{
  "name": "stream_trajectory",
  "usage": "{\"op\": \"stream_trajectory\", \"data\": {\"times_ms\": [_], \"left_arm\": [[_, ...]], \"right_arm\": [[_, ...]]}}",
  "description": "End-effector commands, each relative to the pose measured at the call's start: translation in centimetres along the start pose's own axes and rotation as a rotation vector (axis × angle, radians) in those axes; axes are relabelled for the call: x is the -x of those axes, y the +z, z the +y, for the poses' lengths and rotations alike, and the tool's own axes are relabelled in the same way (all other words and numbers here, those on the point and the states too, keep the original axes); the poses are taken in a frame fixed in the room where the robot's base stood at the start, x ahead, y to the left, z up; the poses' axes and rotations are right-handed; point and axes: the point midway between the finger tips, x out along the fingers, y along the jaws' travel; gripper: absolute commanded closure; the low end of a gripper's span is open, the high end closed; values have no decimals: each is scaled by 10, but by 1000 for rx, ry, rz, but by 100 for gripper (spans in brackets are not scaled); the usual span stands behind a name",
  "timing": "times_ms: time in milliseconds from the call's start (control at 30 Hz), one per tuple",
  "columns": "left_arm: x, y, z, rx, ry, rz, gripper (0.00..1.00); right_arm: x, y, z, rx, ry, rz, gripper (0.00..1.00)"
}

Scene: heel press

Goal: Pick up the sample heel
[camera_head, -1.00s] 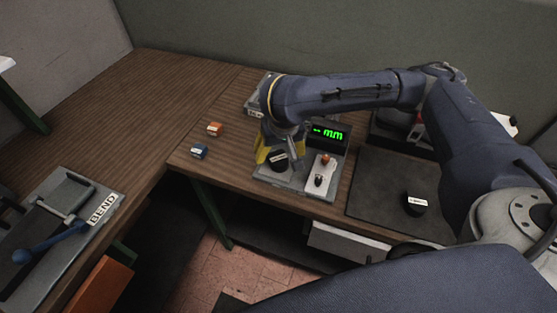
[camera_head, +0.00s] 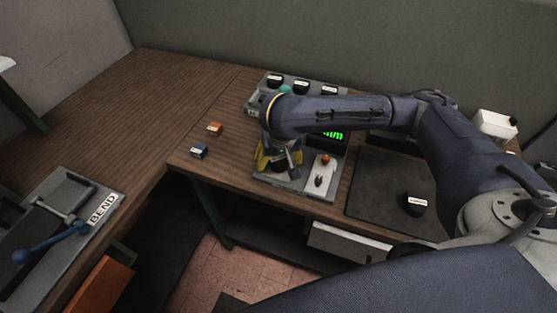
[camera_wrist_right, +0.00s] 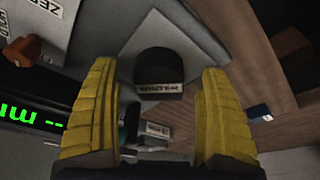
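A black heel (camera_wrist_right: 160,72) with a white label sits on a light square plate of the gauge. I cannot read the label surely in the right wrist view. In the head view the heel (camera_head: 279,168) is mostly hidden behind my right gripper (camera_head: 270,160). My right gripper (camera_wrist_right: 160,95) is open, its two yellow fingers apart on either side of the heel with gaps showing. Nothing is held. Another black labelled heel (camera_head: 416,204) lies on the dark mat at the right. My left gripper is out of view.
The gauge has a green lit display (camera_head: 334,134), an orange knob (camera_head: 325,159) and a small switch. Several labelled black heels (camera_head: 301,87) stand on a rack behind. An orange block (camera_head: 215,129) and a blue block (camera_head: 199,152) lie left. A bend tool (camera_head: 75,215) is far left.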

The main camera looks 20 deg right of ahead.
Motion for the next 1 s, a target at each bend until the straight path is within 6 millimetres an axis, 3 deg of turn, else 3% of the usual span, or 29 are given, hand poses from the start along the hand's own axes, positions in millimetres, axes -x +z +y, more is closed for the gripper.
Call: {"op": "stream_trajectory", "data": {"times_ms": [67,533,1000], "left_arm": [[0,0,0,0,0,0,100],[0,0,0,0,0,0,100],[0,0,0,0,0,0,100]], "right_arm": [[0,0,0,0,0,0,31],[0,0,0,0,0,0,84],[4,-2,0,0,0,2,85]]}}
